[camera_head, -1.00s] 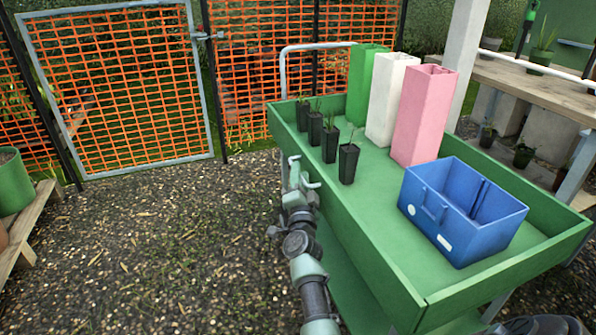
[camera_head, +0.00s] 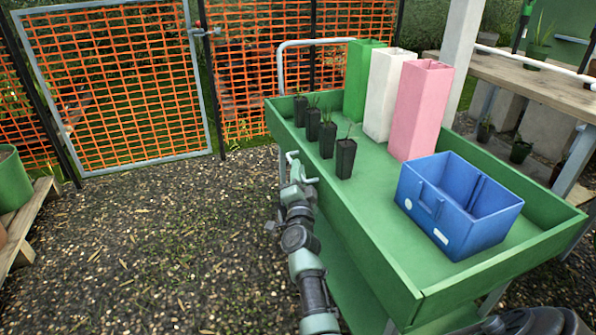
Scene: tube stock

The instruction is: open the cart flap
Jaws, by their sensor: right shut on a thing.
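The green cart (camera_head: 500,268) stands at the centre right. Its long left side wall, which seems to be the flap (camera_head: 350,228), looks upright. A light grey bent handle (camera_head: 291,157) shows at the outside of this wall, near the far end. My right gripper (camera_head: 301,181) is at the handle and shut on it; the fingers are small and partly hidden, so the exact grip is hard to see. My right arm reaches up from the bottom middle, along the cart's left side. My left gripper is not in view.
On the cart stand several black plant pots (camera_head: 345,158), a green (camera_head: 358,75), a white (camera_head: 386,95) and a pink tall box (camera_head: 420,110), and a blue tub (camera_head: 455,205). Gravel ground (camera_head: 150,235) left of the cart is free. A wooden bench (camera_head: 520,78) stands behind right.

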